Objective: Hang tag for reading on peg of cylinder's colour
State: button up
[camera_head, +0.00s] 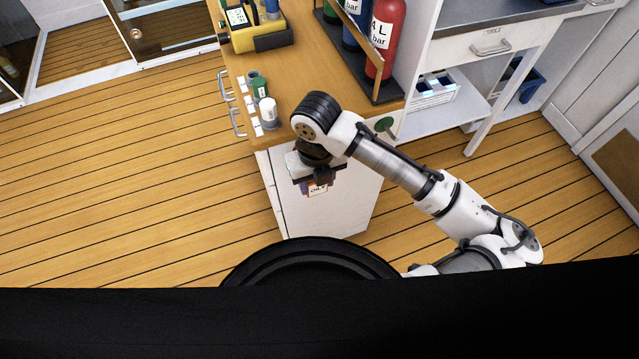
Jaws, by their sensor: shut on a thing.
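My gripper (320,178) is at the front face of the white cabinet, below the wooden counter top. It is shut on a small tag (318,190) with a pale face, an orange-red part and dark print too small to read surely. My wrist hides part of the gripper. A red cylinder (387,35) with a white label reading "L" and "bar" stands in a rack at the back right of the counter. A blue cylinder (354,30) and a partly hidden green cylinder (331,12) stand left of it. No peg can be clearly made out.
A yellow and black device (258,38) stands on the wooden counter (300,75). Small green and white containers (268,112) and white labels line its left edge. A green disc (385,125) is beside my arm. Floor at left is clear.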

jog(key=shift+w+a+f, duration=0.2)
jog(key=shift+w+a, duration=0.1)
jog(key=shift+w, duration=0.55)
jog(key=shift+w+a+f, duration=0.2)
jog(key=shift+w+a, duration=0.05)
jog(key=shift+w, duration=0.65)
jog(key=shift+w+a+f, duration=0.2)
jog(key=shift+w+a, duration=0.1)
jog(key=shift+w, duration=0.55)
jog(key=o, duration=1)
jog(key=shift+o, duration=0.2)
notch_tip(320, 180, up, 14)
jog(key=shift+f, duration=0.1)
